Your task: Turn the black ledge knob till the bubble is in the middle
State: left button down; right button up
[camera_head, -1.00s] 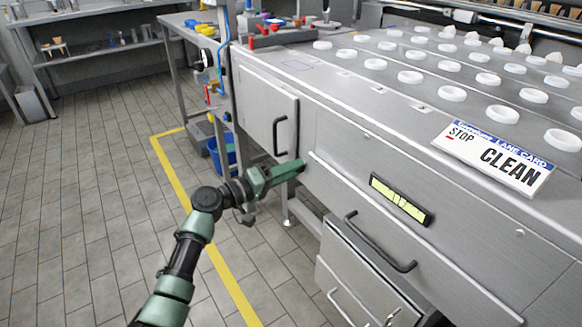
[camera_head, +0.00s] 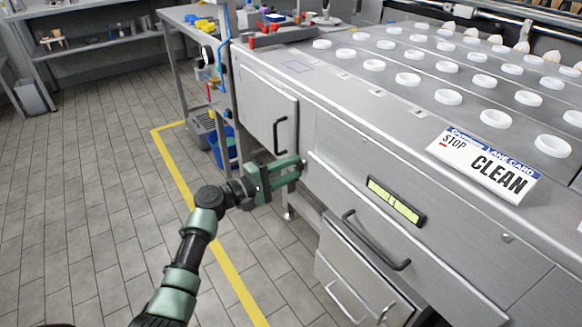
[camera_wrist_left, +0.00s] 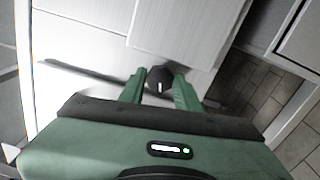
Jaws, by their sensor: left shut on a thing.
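My left gripper (camera_head: 298,168) reaches in from the left to the front edge of the steel machine. In the left wrist view its green fingers (camera_wrist_left: 160,88) are shut on the black ledge knob (camera_wrist_left: 160,78), which has a white mark on its face. The fingers hide the knob in the head view. A level with a yellow-green vial (camera_head: 395,201) in a black frame sits on the machine's front panel, right of the gripper. The bubble is too small to place surely. My right gripper is not in view.
Black bar handles (camera_head: 376,243) stick out from the front panel and the door left of the gripper. A lane card (camera_head: 484,165) and several white rings (camera_head: 447,97) are on the machine top. The tiled floor (camera_head: 90,220) at left is clear.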

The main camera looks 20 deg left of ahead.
pick_arm(q)
jog(key=shift+f, duration=0.1)
dwell(0.3)
jog(key=c, duration=1)
grip_release()
jog(key=shift+s, duration=0.1)
jog(key=shift+s+a, duration=0.2)
jog(key=shift+a, duration=0.05)
jog(key=v, duration=0.7)
jog(key=shift+s+p, duration=0.1)
jog(key=shift+p, duration=0.2)
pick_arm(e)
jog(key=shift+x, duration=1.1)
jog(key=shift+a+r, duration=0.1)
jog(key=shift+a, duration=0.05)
